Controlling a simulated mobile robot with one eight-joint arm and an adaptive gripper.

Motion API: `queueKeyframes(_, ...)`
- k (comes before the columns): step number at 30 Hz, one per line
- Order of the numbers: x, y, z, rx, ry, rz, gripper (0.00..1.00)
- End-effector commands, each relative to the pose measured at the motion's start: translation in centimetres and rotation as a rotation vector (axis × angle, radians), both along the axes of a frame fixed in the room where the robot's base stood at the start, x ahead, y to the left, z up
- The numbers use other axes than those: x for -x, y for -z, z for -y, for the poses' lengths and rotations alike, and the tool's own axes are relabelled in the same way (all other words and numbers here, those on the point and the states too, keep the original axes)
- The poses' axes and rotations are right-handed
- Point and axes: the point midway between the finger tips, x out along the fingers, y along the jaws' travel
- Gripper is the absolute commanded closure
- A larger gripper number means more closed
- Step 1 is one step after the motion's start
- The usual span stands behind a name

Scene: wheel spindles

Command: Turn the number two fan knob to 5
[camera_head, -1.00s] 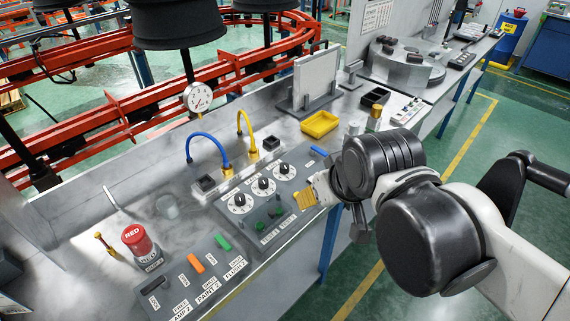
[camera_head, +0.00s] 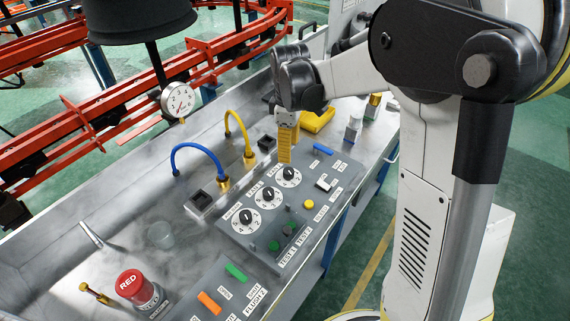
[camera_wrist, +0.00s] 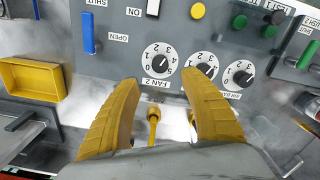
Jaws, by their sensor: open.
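The fan 2 knob (camera_wrist: 159,62) is a black knob on a white numbered dial, labelled FAN 2 in the wrist view. It is the farthest of three dials in the head view (camera_head: 289,175). In the wrist view its pointer setting is too small to read surely. My gripper (camera_wrist: 160,78) is open, with its two yellow fingers apart and nothing between them. The fan 2 dial shows just beyond the gap between the fingertips. In the head view my gripper (camera_head: 285,160) points down beside the far edge of that dial; whether it touches is unclear.
Two similar dials stand beside it, the middle one (camera_head: 267,196) and the near one (camera_head: 244,220). A blue lever (camera_head: 323,149), a white switch (camera_head: 325,183) and a yellow button (camera_head: 308,204) share the panel. Blue (camera_head: 195,147) and yellow (camera_head: 241,121) hoses arch behind it.

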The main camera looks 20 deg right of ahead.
Motion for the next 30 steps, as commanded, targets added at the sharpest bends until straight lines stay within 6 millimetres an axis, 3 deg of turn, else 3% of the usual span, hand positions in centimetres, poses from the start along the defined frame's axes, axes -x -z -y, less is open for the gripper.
queueKeyframes(6,0.0,4.7,0.0,0.0,0.001,0.001,0.48)
queueKeyframes(12,0.0,8.1,0.0,0.0,0.002,0.002,0.48)
queueKeyframes(18,0.0,9.4,0.0,0.0,0.002,0.002,0.48)
queueKeyframes(26,0.0,9.4,0.0,0.0,0.003,0.002,0.48)
queueKeyframes(30,0.0,9.4,0.0,0.0,0.003,0.002,0.86)
